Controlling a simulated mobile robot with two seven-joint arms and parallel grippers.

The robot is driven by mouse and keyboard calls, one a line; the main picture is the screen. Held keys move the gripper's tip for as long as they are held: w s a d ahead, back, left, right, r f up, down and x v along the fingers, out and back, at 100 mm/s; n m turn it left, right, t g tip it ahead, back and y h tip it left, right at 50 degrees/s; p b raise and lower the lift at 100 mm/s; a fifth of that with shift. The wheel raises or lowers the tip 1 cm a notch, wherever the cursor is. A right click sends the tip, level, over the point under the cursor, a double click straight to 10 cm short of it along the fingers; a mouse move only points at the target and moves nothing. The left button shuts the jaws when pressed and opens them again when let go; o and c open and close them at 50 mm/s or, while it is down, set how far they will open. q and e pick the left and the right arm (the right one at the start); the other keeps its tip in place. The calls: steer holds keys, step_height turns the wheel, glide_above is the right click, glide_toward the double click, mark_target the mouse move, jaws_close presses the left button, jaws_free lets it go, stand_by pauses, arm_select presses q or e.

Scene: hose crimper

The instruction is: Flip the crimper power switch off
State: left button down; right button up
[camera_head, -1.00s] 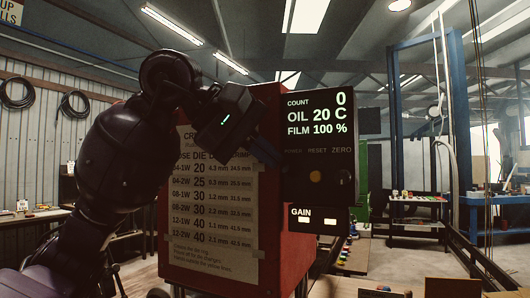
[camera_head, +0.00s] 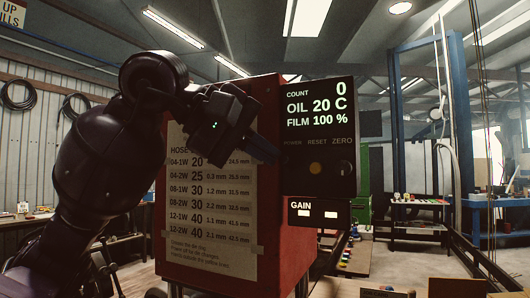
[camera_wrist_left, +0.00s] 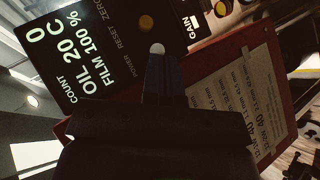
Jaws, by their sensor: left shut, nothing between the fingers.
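The crimper's dark control panel (camera_head: 318,175) carries a lit display and POWER, RESET and ZERO labels. My left gripper (camera_head: 277,157) is shut and empty, its fingertips at the panel's left edge, just below and left of the POWER label. In the left wrist view, a pale round knob (camera_wrist_left: 157,48), apparently the power switch, sits by the POWER label, right at the tips of my left gripper (camera_wrist_left: 158,58). Whether they touch it, and which way the switch stands, I cannot tell. In the head view, I cannot make out the switch. My right gripper is not in view.
The red crimper housing (camera_head: 290,238) has a die chart (camera_head: 212,205) on its side. A yellow button (camera_head: 316,168) sits under RESET and a dark knob (camera_head: 343,168) under ZERO. A GAIN box (camera_head: 318,213) hangs below.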

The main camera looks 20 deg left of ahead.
arm_select(q)
steer(key=shift+f, duration=0.15)
steer(key=shift+s+f+m+t+h+b, duration=0.25)
steer(key=shift+f+m+t+h+b, duration=0.35)
steer(key=shift+t+b, duration=0.75)
steer(key=shift+f, duration=0.5)
steer(key=shift+s+a+r, duration=0.1)
steer(key=shift+r, duration=0.05)
